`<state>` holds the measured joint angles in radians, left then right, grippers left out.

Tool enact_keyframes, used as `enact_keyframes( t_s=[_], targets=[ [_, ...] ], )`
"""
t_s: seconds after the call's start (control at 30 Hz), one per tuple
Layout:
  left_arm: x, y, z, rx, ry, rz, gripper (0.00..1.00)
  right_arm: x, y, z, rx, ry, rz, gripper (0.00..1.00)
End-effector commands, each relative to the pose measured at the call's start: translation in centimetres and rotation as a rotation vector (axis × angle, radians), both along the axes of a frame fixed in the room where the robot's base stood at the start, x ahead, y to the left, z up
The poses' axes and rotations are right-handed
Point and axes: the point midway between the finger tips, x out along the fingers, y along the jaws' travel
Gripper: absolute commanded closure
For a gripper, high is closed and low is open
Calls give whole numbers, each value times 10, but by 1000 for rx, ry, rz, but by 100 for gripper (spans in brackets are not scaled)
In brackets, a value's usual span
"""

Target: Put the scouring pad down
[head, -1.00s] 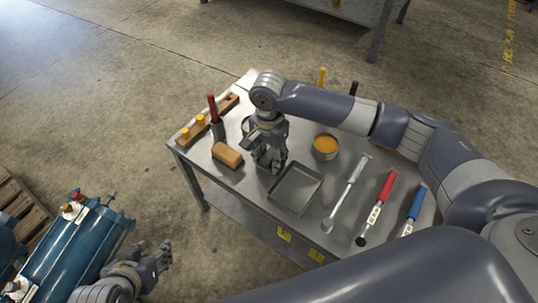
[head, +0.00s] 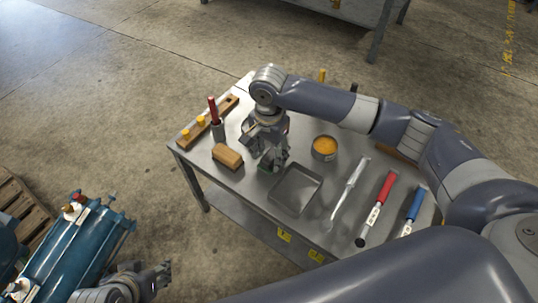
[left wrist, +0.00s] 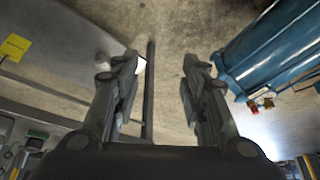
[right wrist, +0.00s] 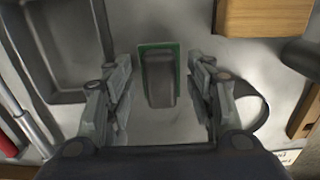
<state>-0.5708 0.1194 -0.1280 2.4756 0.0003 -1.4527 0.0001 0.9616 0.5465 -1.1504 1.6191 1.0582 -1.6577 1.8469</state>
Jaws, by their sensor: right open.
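The scouring pad (right wrist: 144,48) is green with a dark grey block on top. It lies flat on the grey metal table, beside the shallow grey tray (head: 316,178). In the head view only a bit of its green (head: 265,168) shows below my right gripper (head: 266,156). In the right wrist view my right gripper (right wrist: 158,92) is open, with one finger on each side of the pad and clear gaps between. My left gripper (head: 160,277) is away from the table at the lower left; the left wrist view (left wrist: 162,85) shows its fingers apart and empty.
A tan block (head: 227,156), a rack with yellow pegs (head: 187,134) and a red-handled tool in a holder (head: 213,108) stand left. A tin of orange stuff (head: 325,146) and red (head: 384,188) and blue (head: 416,205) handled tools lie right. Blue cylinders (head: 80,245) stand lower left.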

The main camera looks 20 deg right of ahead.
Motion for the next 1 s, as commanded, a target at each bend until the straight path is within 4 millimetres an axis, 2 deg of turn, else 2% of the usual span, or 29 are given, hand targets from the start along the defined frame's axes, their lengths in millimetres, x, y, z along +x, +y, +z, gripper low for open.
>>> enact_keyframes(
  t_s=[0.13, 0.23, 0.33, 0.4, 0.6, 1.0],
  targets=[
    [-32, 9, 5, 27, 136, 11, 60, 1, 1, 37, 2, -2, 0, 50],
    [-31, 9, 15, 27, 132, 10, 60, 1, 1, 62, 2, -3, 0, 50],
    [-28, 8, 10, 27, 138, 10, 60, 0, 1, 83, 2, -2, 0, 50],
    [-25, 8, -2, 27, 143, 10, 60, 0, 1, 87, 1, 1, 0, 50],
    [-20, 7, -18, 26, 149, 8, 60, 0, 1, 99, 1, 1, 0, 50],
    [-19, 6, -22, 26, 148, 8, 60, 0, 1, 101, 0, 0, 0, 50]
  ],
)
